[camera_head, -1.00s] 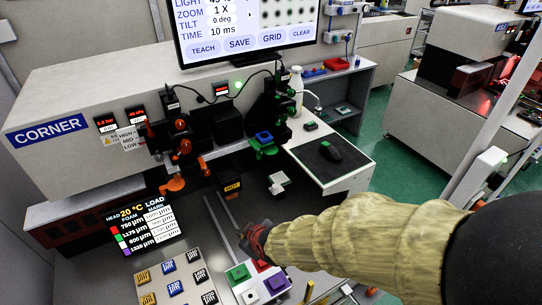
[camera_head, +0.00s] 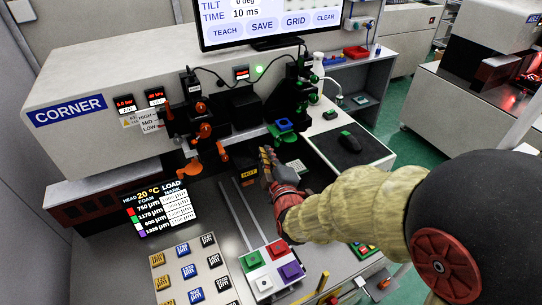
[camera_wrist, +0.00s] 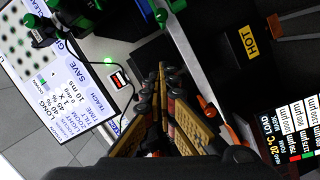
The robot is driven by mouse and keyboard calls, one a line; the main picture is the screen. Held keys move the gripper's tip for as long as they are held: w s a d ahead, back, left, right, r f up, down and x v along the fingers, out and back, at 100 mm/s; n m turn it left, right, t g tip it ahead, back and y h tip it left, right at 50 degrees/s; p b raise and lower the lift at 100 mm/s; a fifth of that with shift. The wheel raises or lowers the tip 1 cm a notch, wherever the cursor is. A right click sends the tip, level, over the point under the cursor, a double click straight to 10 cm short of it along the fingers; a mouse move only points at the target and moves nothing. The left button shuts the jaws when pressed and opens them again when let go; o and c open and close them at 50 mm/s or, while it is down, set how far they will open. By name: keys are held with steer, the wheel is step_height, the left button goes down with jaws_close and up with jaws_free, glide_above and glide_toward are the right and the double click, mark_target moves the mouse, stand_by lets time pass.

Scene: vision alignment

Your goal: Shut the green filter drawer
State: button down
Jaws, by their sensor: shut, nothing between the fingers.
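A green part with a blue square on top, which looks like the green filter drawer (camera_head: 284,131), sticks out at the front of the black optics on the right of the machine. My gripper (camera_head: 266,152) is shut and empty, just in front of and slightly left of this part in the head view, apparently apart from it. In the wrist view my gripper (camera_wrist: 162,72) points at the machine with its fingers together. Green parts (camera_wrist: 160,14) show at the top there; I cannot tell which is the drawer.
Orange knobs and levers (camera_head: 205,130) stand left of my gripper. A HOT block (camera_head: 248,176) lies just below it. A black pad with a mouse (camera_head: 349,141) lies on the right. The monitor (camera_head: 270,22) is behind.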

steer(key=w+d+f+b, duration=0.2)
steer(key=w, duration=0.6)
steer(key=shift+f, duration=0.35)
steer(key=w+d+b, duration=0.1)
steer(key=d, duration=0.1)
steer(key=w+d+b, duration=0.1)
steer(key=d, duration=0.1)
steer(key=w+d+b, duration=0.1)
steer(key=d, duration=0.2)
